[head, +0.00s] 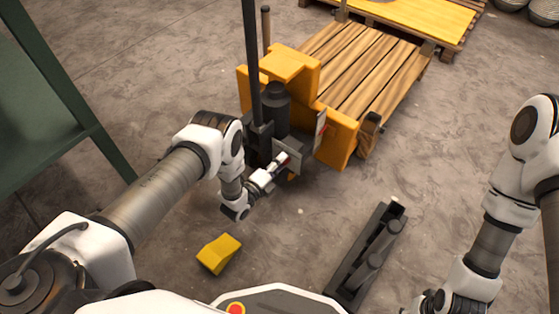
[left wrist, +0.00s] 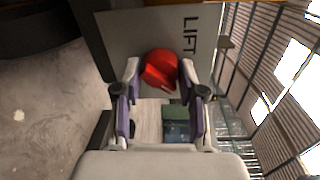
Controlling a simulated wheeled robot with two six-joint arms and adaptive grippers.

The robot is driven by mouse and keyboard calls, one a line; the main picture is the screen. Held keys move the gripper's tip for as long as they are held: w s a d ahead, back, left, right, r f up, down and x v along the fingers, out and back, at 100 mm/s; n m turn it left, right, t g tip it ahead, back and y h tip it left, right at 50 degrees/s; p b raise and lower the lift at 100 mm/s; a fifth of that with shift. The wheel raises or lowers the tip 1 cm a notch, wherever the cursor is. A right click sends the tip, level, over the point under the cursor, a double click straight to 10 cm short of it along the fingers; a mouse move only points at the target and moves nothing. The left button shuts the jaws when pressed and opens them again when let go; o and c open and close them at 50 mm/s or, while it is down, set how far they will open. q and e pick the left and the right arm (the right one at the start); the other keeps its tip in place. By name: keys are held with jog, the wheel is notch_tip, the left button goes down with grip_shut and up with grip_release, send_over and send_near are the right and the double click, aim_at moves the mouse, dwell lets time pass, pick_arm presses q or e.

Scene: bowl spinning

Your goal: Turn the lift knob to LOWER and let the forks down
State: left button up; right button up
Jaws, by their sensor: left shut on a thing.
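The red lift knob (left wrist: 160,70) sits on a grey panel (left wrist: 120,35) marked LIFT in the left wrist view. My left gripper (left wrist: 160,82) has its two fingers on either side of the knob and is shut on it. In the head view my left gripper (head: 281,162) is at the panel on the near side of the yellow pallet truck (head: 340,140). The knob is mostly hidden there, and its setting cannot be read. The forks are hidden under a wooden pallet (head: 365,65). My right arm is at the right edge; its gripper's fingertips are not visible.
A yellow wedge block (head: 219,254) and a dark metal device (head: 368,255) lie on the concrete floor near me. A green frame (head: 85,110) stands at the left. Another pallet (head: 425,18) with a yellow top lies at the back. Floor between is clear.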

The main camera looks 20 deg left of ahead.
pick_arm(q)
jog(key=shift+r+m, duration=0.1)
jog(key=shift+m, duration=0.4)
jog(key=o, duration=1.1)
jog(key=shift+o, duration=0.2)
jog(key=v, duration=1.2)
